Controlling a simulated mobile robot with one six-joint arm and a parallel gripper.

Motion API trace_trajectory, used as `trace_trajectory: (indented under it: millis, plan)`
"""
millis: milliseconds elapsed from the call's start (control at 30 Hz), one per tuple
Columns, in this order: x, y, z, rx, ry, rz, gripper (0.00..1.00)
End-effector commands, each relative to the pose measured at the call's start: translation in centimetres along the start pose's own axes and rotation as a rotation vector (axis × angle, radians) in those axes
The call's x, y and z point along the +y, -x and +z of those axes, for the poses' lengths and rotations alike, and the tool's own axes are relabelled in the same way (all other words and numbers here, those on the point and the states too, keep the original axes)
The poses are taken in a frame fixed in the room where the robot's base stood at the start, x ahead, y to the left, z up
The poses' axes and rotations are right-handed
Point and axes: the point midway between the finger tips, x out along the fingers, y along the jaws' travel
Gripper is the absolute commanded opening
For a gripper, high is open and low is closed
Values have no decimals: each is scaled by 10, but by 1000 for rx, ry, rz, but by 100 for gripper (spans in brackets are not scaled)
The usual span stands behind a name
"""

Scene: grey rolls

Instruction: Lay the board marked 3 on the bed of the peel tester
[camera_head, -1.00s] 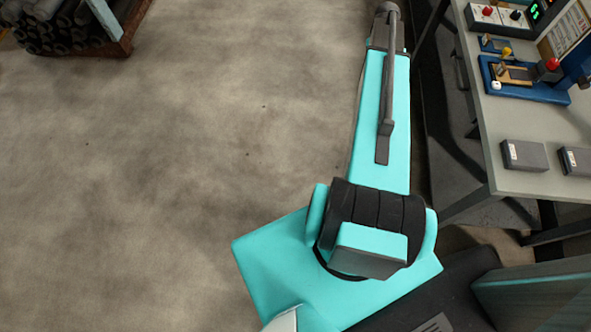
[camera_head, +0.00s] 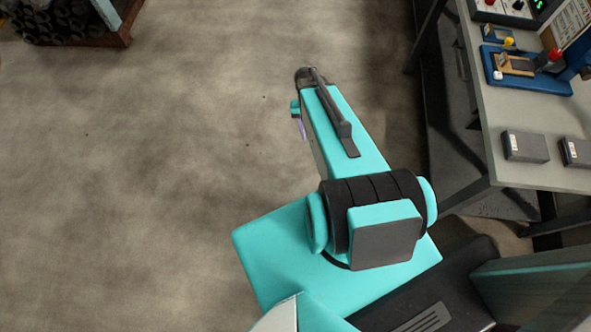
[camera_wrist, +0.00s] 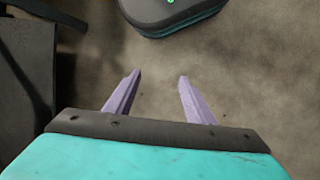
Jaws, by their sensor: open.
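Two dark grey blocks with small white labels, one on the left (camera_head: 525,146) and one on the right (camera_head: 575,152), lie on the grey table; the labels are too small to read, so I cannot tell which board is marked 3. A blue-based device (camera_head: 545,84) with a tan and dark bed (camera_head: 516,65), a yellow knob and a red knob stands behind them; it looks like the peel tester. My gripper (camera_wrist: 159,76) is open and empty, its two lilac fingers apart above bare floor. In the head view it is mostly hidden, left of the table and well away from the blocks.
The table's (camera_head: 500,105) left edge and dark legs stand right of my arm. A control box (camera_head: 500,10) with knobs and a green display sits at the table's back. A crate of dark rolls (camera_head: 75,25) is at the far left. The floor between is clear.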

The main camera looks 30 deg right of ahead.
Motion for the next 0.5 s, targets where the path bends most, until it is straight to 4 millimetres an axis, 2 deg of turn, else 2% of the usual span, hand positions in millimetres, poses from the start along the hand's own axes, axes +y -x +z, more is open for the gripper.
trace_trajectory:
  millis: [33, 200, 500]
  plan:
    - [-8, -9, 16, -14, 41, 5, 49]
    - [-31, -34, 56, -51, 169, 14, 49]
    - [-55, -75, 131, -120, 388, 35, 49]
